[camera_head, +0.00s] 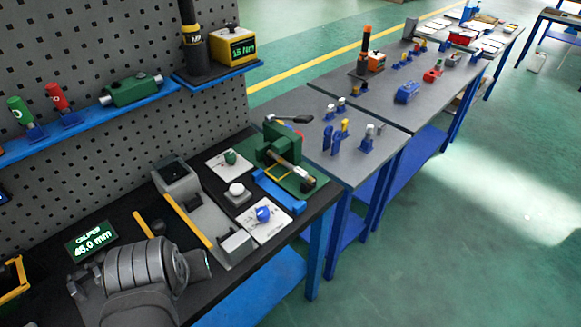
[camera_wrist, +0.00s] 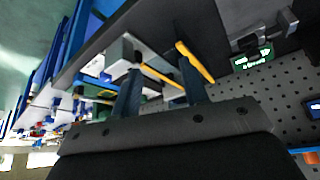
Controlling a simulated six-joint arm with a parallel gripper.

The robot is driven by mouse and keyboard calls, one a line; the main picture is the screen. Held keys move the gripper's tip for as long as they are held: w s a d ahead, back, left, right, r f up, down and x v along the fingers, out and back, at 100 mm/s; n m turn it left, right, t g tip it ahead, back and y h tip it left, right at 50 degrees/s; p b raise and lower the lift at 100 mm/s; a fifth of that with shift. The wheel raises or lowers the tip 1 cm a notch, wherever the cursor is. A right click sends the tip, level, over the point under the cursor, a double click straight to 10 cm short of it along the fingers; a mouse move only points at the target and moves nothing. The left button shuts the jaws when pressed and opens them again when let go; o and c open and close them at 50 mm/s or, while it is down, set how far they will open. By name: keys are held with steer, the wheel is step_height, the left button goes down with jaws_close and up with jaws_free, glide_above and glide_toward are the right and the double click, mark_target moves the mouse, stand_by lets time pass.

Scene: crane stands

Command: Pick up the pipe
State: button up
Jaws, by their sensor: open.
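No pipe can be named for sure. The likeliest is a short silver-and-brass rod (camera_head: 292,170) lying in the green vise (camera_head: 272,149) on the dark bench, in the head view. My gripper (camera_wrist: 159,68) shows in the wrist view as two dark fingers set apart, open, with nothing held between them. The fingers point toward the bench, with a yellow bar (camera_wrist: 195,62) by the right one. In the head view my grey arm stands at the lower left, well apart from the vise. The rod cannot be made out in the wrist view.
A grey fixture (camera_head: 176,178) and a green readout (camera_head: 90,239) stand on the bench. A pegboard (camera_head: 110,60) with blue shelves rises behind. Further tables hold small parts.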

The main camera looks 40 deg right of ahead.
steer(key=w+d+r+n+g+y, duration=0.1)
steer(key=w+d+r, duration=0.35)
steer(key=d, duration=0.45)
steer(key=w+d+r+n, duration=0.1)
steer(key=w+d+r, duration=0.4)
steer(key=d, duration=0.4)
steer(key=w+d+f+n, duration=0.1)
steer(key=w+d+f, duration=0.1)
steer(key=d, duration=1.1)
steer(key=s+d+f+n+y, duration=0.1)
steer(key=s+d+f+n, duration=0.15)
steer(key=d, duration=1.05)
glide_above(291, 165)
steer(key=s, duration=0.2)
steer(key=shift+m, duration=0.35)
step_height(291, 165, down, 12)
steer(key=shift+s+r, duration=0.1)
steer(key=shift+s, duration=0.05)
steer(key=x, duration=0.5)
steer(key=shift+a, duration=0.1)
jaws_close()
